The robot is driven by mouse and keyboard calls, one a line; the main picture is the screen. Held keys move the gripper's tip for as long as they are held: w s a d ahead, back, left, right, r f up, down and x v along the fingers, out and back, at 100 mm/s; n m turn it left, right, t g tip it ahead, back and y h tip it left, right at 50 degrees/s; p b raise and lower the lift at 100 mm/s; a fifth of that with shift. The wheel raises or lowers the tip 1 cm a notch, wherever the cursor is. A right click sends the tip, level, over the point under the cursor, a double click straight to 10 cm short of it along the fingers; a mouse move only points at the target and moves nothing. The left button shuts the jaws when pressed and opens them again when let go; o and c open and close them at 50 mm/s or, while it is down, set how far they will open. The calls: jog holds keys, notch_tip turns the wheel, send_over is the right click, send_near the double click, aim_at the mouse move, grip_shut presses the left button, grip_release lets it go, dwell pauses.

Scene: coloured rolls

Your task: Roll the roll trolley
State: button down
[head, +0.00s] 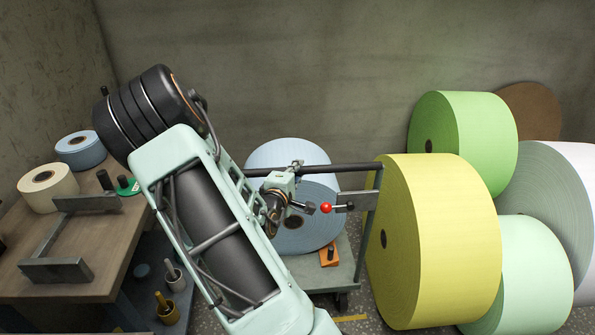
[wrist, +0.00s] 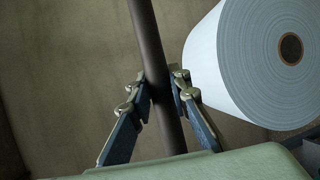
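The roll trolley (head: 340,272) stands low in the middle of the head view, with a grey deck and a dark horizontal handle bar (head: 345,167). A pale blue-grey roll (head: 290,152) stands on edge on it, partly hidden by my arm. My gripper (head: 304,187) is at the left part of the bar. In the wrist view the dark bar (wrist: 146,40) runs between my two fingers (wrist: 158,82), one close on each side. Whether they press on it I cannot tell. The roll (wrist: 256,70) stands right of the bar there.
A yellow roll (head: 430,240) stands close right of the trolley, with green (head: 475,135), mint (head: 525,275) and white rolls around it. A wooden bench (head: 105,235) with small rolls stands left. A wall closes the back.

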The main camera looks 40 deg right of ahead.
jog(key=c, duration=1.8)
grip_release()
jog(key=shift+o, duration=0.2)
jog(key=v, duration=1.2)
